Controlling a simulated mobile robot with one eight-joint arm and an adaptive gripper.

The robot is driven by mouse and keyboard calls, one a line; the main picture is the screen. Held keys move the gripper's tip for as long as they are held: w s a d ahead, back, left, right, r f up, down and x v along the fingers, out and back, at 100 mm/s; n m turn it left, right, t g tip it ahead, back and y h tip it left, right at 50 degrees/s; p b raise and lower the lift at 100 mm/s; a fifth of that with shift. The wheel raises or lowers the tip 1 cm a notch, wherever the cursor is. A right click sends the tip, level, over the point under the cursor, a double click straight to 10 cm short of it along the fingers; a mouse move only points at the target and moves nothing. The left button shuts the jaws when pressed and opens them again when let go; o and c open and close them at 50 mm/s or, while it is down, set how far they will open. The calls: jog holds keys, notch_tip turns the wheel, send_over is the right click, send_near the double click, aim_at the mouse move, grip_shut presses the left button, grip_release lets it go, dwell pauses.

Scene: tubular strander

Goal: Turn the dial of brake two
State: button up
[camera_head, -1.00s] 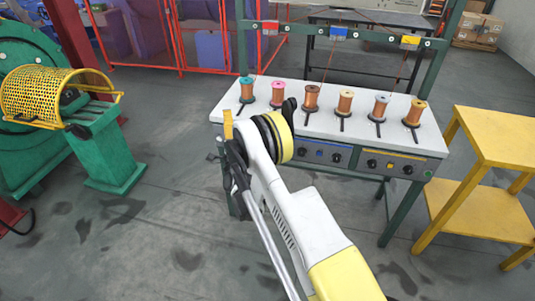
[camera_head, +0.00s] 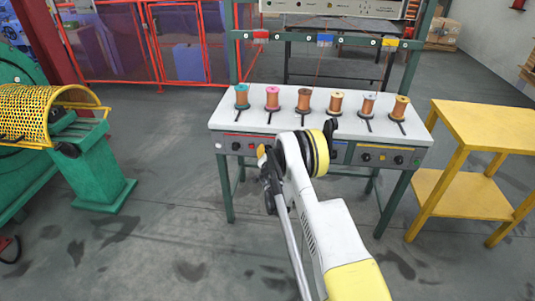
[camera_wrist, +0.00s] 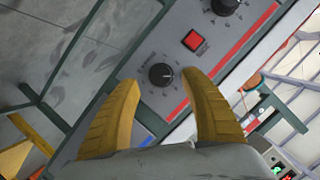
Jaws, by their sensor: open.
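The bench (camera_head: 220,122) carries a front control strip with red, blue and yellow sections. The red section (camera_head: 240,143) is at the left. The blue section (camera_head: 338,152) is in the middle and largely hidden behind my arm. In the wrist view, a black dial (camera_wrist: 161,74) lies in line with the gap between my gripper's fingertips (camera_wrist: 161,84), with no clear contact. A red square button (camera_wrist: 193,40) and another black dial (camera_wrist: 225,5) lie farther up, beside a red stripe. A bit of blue stripe (camera_wrist: 147,138) shows between the fingers. My gripper is open and empty.
Several wire spools (camera_head: 304,100) stand on the bench top. A yellow table (camera_head: 480,125) stands close to its right. A green machine with a yellow mesh guard (camera_head: 30,112) is at the left. Bare floor lies between machine and bench.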

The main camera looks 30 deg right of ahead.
aim_at(267, 151)
jog(key=shift+b+x, duration=0.35)
jog(key=shift+x, duration=1.2)
jog(key=shift+r, duration=0.1)
grip_shut()
jog(key=n+g+h, duration=0.1)
jog(key=n, duration=0.1)
jog(key=shift+a+n, duration=0.15)
jog(key=shift+n, duration=0.25)
jog(key=shift+n+g+h, duration=0.5)
jog(key=shift+n+h, duration=0.4)
jog(key=shift+n, duration=0.5)
